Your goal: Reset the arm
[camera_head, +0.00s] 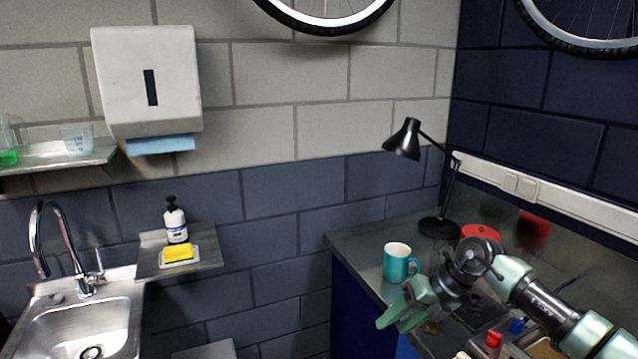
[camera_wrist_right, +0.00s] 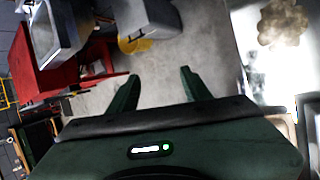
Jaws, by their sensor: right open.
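My right arm comes in from the lower right in the head view. Its green right gripper (camera_head: 392,312) hangs at the front edge of the grey workbench (camera_head: 352,243), just below and in front of a teal mug (camera_head: 397,263). In the right wrist view the two fingers of the right gripper (camera_wrist_right: 157,88) stand apart with nothing between them, above the floor. My left gripper is not in either view.
A black desk lamp (camera_head: 405,140) stands at the bench's back corner. A red bottle top (camera_head: 493,339) and a blue one (camera_head: 517,326) are near the arm. At left are a sink (camera_head: 75,330) and a shelf with a soap bottle (camera_head: 175,222) and a yellow sponge (camera_head: 177,253).

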